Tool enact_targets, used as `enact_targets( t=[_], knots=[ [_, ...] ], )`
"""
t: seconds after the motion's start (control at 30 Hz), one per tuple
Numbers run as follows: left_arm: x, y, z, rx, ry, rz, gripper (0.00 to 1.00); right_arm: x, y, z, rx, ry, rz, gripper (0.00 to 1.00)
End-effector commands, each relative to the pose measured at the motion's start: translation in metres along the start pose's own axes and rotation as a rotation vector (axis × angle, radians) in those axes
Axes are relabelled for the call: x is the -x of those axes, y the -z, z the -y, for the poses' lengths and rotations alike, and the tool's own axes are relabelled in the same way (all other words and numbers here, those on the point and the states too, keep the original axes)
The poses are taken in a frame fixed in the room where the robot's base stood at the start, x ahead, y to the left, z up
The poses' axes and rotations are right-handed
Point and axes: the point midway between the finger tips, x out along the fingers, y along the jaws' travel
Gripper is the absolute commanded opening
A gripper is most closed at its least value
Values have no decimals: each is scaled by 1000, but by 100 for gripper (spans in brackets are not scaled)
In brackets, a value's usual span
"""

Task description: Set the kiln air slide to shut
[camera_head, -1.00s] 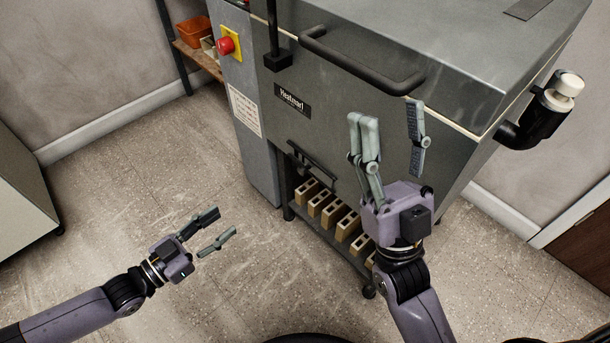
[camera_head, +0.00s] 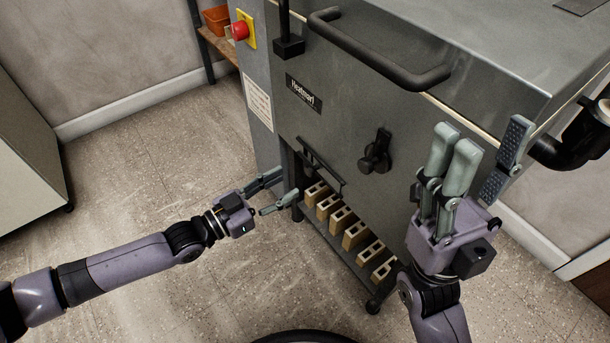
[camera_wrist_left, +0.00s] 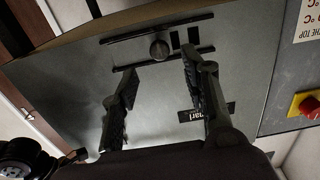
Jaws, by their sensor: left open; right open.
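The kiln air slide (camera_head: 322,172) is low on the kiln's grey front, below the name label; the head view shows it foreshortened. In the left wrist view, a round knob (camera_wrist_left: 160,48) sits between two dark rails, with dark slots (camera_wrist_left: 184,38) to its right. My left gripper (camera_head: 288,184) is open and empty, its fingers pointing at the kiln front just left of the slide. In the left wrist view its fingertips (camera_wrist_left: 160,62) lie either side of the knob; contact cannot be told. My right gripper (camera_head: 486,134) is open and empty, by the kiln's right side.
A black spyhole-like fitting (camera_head: 375,153) sticks out of the front, right of the slide. Several tan bricks (camera_head: 355,235) lie on the rack below. A black lid handle (camera_head: 375,55) and a red button (camera_head: 240,30) are higher.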

Motion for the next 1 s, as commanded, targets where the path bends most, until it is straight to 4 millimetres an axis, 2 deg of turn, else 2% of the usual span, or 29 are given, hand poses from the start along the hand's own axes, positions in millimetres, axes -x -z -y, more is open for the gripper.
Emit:
enact_targets(
  t=[0.03, 0.2, 0.4, 0.77, 1.0],
  knots=[
    [-12, -1, -1, 1, -2, -5, 42, 6, -1, 0, 0, 0, 1, 48],
    [-43, -1, 0, 1, -1, -4, 42, 14, -3, 0, 0, 0, 1, 48],
    [-64, 0, 0, 1, 0, -1, 42, 11, -6, 0, 2, 9, -10, 48],
    [-68, 0, 0, 0, 1, 0, 42, 4, -3, 0, 3, 13, -29, 48],
    [-68, 0, 0, 0, 0, 0, 26, 5, -4, 0, 3, 11, -27, 48]
  ],
)
